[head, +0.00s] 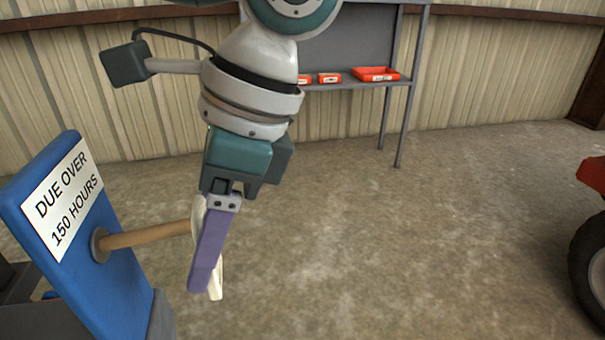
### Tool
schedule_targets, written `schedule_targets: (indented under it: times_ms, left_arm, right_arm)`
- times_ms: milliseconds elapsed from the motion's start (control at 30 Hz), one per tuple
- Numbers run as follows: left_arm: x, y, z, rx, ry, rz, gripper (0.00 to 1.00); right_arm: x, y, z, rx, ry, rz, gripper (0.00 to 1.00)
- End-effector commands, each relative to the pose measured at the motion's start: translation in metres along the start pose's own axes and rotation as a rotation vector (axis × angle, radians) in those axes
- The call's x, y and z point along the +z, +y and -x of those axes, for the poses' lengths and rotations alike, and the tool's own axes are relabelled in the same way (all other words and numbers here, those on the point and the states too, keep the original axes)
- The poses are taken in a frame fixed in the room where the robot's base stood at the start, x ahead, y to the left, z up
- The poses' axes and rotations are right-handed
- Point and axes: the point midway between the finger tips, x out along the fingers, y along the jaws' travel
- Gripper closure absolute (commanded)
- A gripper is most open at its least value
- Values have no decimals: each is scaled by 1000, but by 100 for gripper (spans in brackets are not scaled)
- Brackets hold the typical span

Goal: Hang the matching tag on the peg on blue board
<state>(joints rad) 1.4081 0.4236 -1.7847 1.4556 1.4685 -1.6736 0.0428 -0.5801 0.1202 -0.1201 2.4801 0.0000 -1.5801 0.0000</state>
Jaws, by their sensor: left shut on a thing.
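The blue board (125,270) stands at the left with a white label reading "DUE OVER 150 HOURS". A wooden peg (150,235) sticks out of it to the right from a round grey base. My left gripper (207,278) points down at the peg's outer end, its purple finger in front. It is shut on a pale tag (198,214), seen nearly edge-on and mostly hidden behind the finger. The tag's upper part meets the peg's end in the picture; I cannot tell whether the peg is through its hole. Any writing on the tag is hidden. My right gripper is out of view.
A grey shelf stand (350,82) by the back wall holds an orange tray (377,74) and small orange boxes (329,78). A black tyre (590,268) and red bodywork show at the right edge. The concrete floor between is clear.

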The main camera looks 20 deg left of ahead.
Motion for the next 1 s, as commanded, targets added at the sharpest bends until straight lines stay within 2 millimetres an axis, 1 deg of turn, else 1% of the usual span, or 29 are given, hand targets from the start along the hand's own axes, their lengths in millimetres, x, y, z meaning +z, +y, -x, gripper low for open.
schedule_targets:
  times_ms: [367,400,433,700,1000]
  left_arm:
    - [23,0,-10,-1,1,1,89]
    - [27,0,-8,1,0,1,89]
    - [29,0,-9,3,-1,1,89]
    - [44,0,-18,2,-1,-1,89]
    - [45,0,-26,1,1,0,89]
  right_arm:
    - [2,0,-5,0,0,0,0]
    - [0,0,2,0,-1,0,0]
    - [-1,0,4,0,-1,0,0]
    - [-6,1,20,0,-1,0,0]
    - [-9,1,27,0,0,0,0]
